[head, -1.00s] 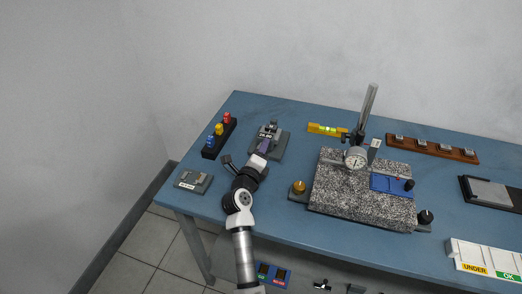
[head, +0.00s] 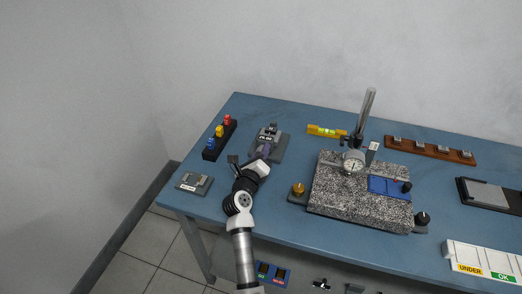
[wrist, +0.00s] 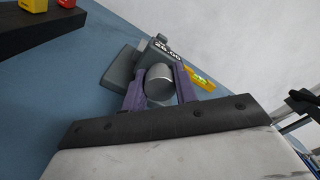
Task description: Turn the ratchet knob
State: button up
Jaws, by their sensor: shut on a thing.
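The ratchet knob (wrist: 159,83) is a silver-grey cylinder in the middle of the wrist view. My gripper (wrist: 160,88) has a purple finger on each side of it and is shut on it. The knob belongs to a grey device (head: 272,134) with a small number display, which also shows behind the knob in the wrist view (wrist: 122,68). In the head view my gripper (head: 264,151) is at the near end of this device and hides the knob.
A black rack (head: 209,154) with red, yellow and blue pieces stands left of the device. A small grey plate (head: 194,183) lies at the front left. A yellow level (head: 326,131) lies behind, and a granite plate (head: 345,205) with a dial gauge (head: 353,162) stands to the right.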

jog(key=m, duration=0.4)
jog(key=shift+m, duration=0.3)
jog(key=m, duration=0.4)
jog(key=shift+f+m, duration=0.1)
jog(key=shift+m, duration=0.2)
jog(key=m+b, duration=0.2)
jog(key=m, duration=0.3)
jog(key=shift+a, duration=0.1)
jog(key=shift+m+b, duration=0.65)
jog(key=shift+m, duration=1.15)
jog(key=o, duration=1)
